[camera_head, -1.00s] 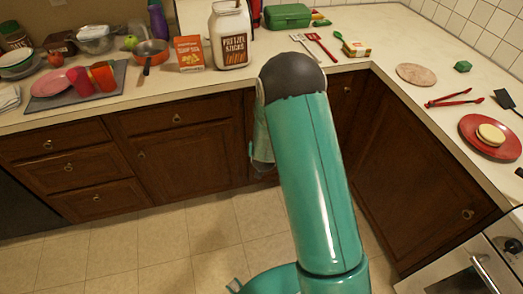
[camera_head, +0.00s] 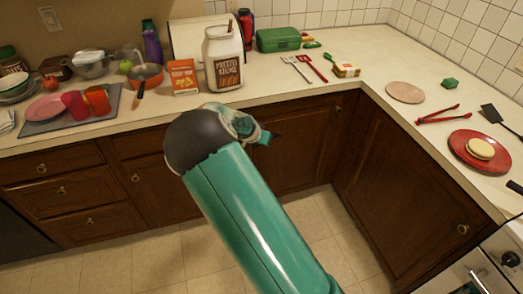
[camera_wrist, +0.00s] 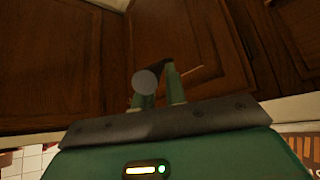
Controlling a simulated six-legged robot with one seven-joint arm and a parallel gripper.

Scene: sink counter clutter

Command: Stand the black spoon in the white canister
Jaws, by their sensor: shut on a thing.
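The white canister (camera_head: 222,48) stands upright near the front edge of the back counter, with a brown pretzel label. Part of this label shows at the lower right of the wrist view (camera_wrist: 304,150). My gripper (camera_head: 262,136) is in front of the cabinets, below and in front of the canister and apart from it. In the wrist view my gripper (camera_wrist: 160,94) is shut on a dark thing with a grey round end, taken to be the black spoon (camera_wrist: 147,82). Most of the spoon is hidden by the fingers and foreshortened.
An orange box (camera_head: 183,77) stands just left of the canister, with a copper-coloured pan (camera_head: 146,77) beyond it. The right counter holds red tongs (camera_head: 438,115), a black turner (camera_head: 490,113) and a red plate (camera_head: 468,158).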

